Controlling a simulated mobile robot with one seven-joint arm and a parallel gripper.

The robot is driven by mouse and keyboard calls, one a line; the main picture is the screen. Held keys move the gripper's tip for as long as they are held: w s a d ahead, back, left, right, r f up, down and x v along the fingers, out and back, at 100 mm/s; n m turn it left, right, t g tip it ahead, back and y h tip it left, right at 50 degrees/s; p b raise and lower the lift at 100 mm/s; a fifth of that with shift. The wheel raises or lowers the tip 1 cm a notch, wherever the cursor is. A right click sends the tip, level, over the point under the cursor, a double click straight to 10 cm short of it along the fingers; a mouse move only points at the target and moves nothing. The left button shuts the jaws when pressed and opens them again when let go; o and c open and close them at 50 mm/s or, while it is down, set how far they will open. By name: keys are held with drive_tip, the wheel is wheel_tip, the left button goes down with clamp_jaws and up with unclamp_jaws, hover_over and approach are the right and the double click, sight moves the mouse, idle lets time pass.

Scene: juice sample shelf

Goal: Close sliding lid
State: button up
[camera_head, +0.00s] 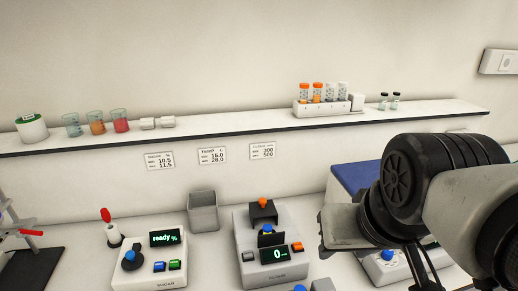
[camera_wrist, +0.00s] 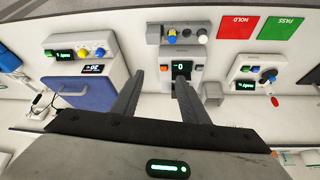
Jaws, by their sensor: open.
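A white and grey meter (camera_head: 242,245) with a display reading 0 stands on the bench. A dark block with an orange knob (camera_head: 262,211) sits at its back, and looks like the sliding lid. In front of it is a dark upright part with a blue top (camera_head: 267,230); whether the opening is uncovered is unclear. The meter also shows in the wrist view (camera_wrist: 182,55), where the right finger overlaps it. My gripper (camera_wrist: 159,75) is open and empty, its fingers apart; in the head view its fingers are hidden. The lid is not clearly visible in the wrist view.
A white device with a blue panel (camera_wrist: 80,88) stands beside the meter. A sugar meter (camera_head: 150,262) and a grey bin (camera_head: 203,211) are on its other side. A shelf (camera_head: 220,128) behind holds cups and a tube rack (camera_head: 322,107). Red and green mats (camera_wrist: 238,27) lie on the bench.

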drive_tip(key=shift+w+r, duration=0.15)
drive_tip(key=shift+w, duration=0.15)
drive_tip(key=c, duration=0.4)
drive_tip(key=w, duration=0.3)
drive_tip(key=w+a+r+n+b, duration=0.1)
drive_tip(key=w, duration=0.1)
drive_tip(key=w+a+r+n+b, duration=0.1)
drive_tip(key=w, duration=0.2)
drive_tip(key=shift+w+a+r+g+y, duration=0.15)
drive_tip(key=shift+w+a+g+y, duration=0.1)
drive_tip(key=shift+w+g+y, duration=0.05)
clamp_jaws()
drive_tip(key=w+a+f+n+g+y+b, duration=0.1)
drive_tip(key=w+a+f+n+b, duration=0.2)
drive_tip(key=w, duration=0.6)
drive_tip(key=w+a+f+n, duration=0.1)
drive_tip(key=w+a+f, duration=0.25)
drive_tip(key=w, duration=0.55)
drive_tip(key=w+a+f+n+g+y+b, duration=0.1)
drive_tip(key=w+a+f+n+b, duration=0.1)
drive_tip(key=w+a, duration=0.5)
drive_tip(key=b, duration=0.1)
hover_over(263, 210)
drive_tip(key=w+a, duration=0.1)
drive_tip(key=w, duration=0.2)
drive_tip(key=shift+s+f, duration=0.2)
drive_tip(key=shift+f, duration=4.95)
